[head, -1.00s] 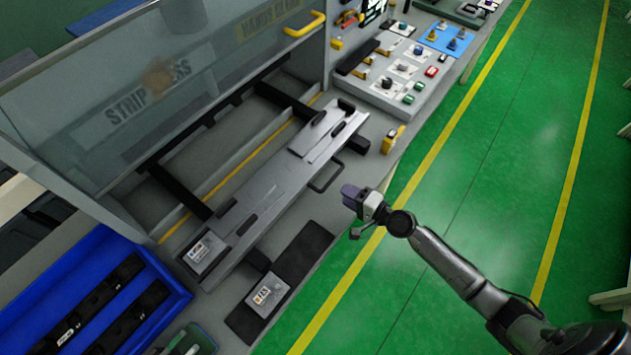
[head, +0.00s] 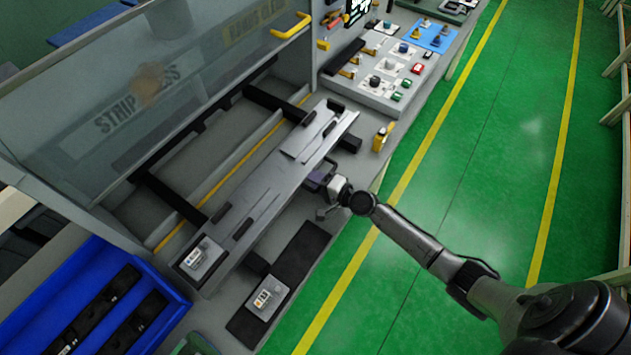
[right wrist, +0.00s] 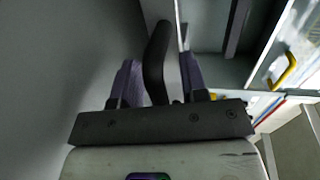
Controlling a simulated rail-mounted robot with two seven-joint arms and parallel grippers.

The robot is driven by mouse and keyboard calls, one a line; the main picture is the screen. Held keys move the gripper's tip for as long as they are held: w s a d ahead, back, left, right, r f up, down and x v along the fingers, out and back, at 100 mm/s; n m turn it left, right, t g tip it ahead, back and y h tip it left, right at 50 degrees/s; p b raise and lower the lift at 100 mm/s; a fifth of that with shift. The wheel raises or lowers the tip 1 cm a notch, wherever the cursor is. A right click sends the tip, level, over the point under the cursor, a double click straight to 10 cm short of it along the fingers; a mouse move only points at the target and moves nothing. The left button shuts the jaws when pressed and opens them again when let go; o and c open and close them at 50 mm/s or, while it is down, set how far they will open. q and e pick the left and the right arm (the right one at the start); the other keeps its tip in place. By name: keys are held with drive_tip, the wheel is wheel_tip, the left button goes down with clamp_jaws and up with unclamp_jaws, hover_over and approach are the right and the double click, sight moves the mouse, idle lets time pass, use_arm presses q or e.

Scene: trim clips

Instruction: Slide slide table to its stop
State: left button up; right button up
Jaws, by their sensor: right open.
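The slide table (head: 268,190) is a long grey plate with black blocks along its edges, lying on two black rails in front of the press. Its black loop handle (head: 332,163) is on the front edge, partly hidden by my right gripper. My right gripper (head: 316,179) is at this handle. In the right wrist view the black handle (right wrist: 156,62) stands between the two purple fingers of the gripper (right wrist: 160,80), which are open around it. My left gripper is not in view.
The strip press has a clear guard (head: 110,110) with a yellow handle (head: 291,26) behind the slide table. A blue bin (head: 165,282) is at lower left. A black mat (head: 300,250) lies in front. The green floor is clear.

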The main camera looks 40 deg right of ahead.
drive_tip(key=shift+c, duration=0.2)
clamp_jaws()
idle(0.3)
